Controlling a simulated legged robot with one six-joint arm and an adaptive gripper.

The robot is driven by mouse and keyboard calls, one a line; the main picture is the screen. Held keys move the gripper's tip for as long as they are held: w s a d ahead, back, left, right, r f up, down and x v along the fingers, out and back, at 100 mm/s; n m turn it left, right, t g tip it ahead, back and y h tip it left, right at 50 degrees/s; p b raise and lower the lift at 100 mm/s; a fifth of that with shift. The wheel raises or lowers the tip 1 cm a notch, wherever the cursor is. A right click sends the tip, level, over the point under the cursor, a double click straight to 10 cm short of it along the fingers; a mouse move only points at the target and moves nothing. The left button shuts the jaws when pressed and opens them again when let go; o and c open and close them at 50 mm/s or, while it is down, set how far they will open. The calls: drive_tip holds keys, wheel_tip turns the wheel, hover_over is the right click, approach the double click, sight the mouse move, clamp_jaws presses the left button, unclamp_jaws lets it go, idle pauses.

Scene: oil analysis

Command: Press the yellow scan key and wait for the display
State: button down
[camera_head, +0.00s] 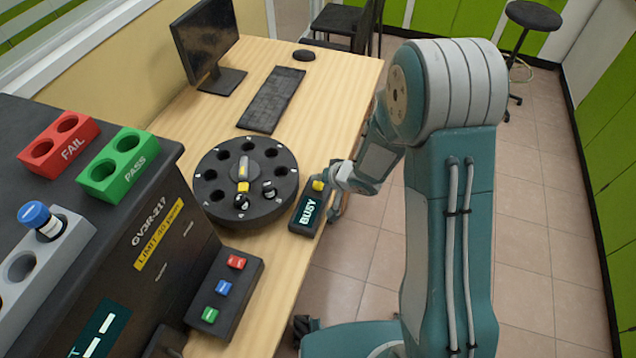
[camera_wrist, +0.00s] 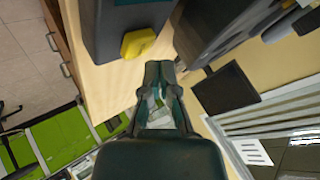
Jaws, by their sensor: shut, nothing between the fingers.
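The yellow scan key (camera_head: 318,186) sits at the back end of a small dark box near the table's right edge. The display (camera_head: 308,212) on that box reads "BUSY". My gripper (camera_head: 331,181) is shut and empty, close beside the key on its right. In the wrist view, the yellow key (camera_wrist: 137,43) shows on the dark box just beyond and left of my closed fingertips (camera_wrist: 161,70). I cannot tell for sure whether they touch it.
A round black carousel (camera_head: 213,193) with numbered holes and small vials stands left of the box. A red, blue and green button panel (camera_head: 251,280) is in front. The analyser (camera_head: 150,185) carries a red FAIL block (camera_head: 45,137), a green PASS block (camera_head: 98,178) and a blue-capped bottle (camera_head: 42,222).

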sight(319, 185)
drive_tip(key=shift+r, duration=2.45)
drive_tip(key=s+d+r+m+t+h, duration=0.15)
drive_tip(key=d+r+h, duration=0.25)
drive_tip(key=d+r, duration=0.4)
drive_tip(key=s+d+r+t+h, duration=0.1)
drive_tip(key=s+d+r+h, duration=0.3)
drive_tip(key=r, duration=0.5)
drive_tip(key=s+d+r+g, duration=0.1)
drive_tip(key=s+r, duration=0.2)
drive_tip(key=s, duration=0.6)
drive_tip(key=s+d+r+n+g+y, duration=0.1)
drive_tip(key=s+r+g, duration=0.1)
drive_tip(key=s, duration=0.8)
drive_tip(key=shift+s+r, duration=0.25)
drive_tip(key=shift+r, duration=0.45)
drive_tip(key=shift+d, duration=0.1)
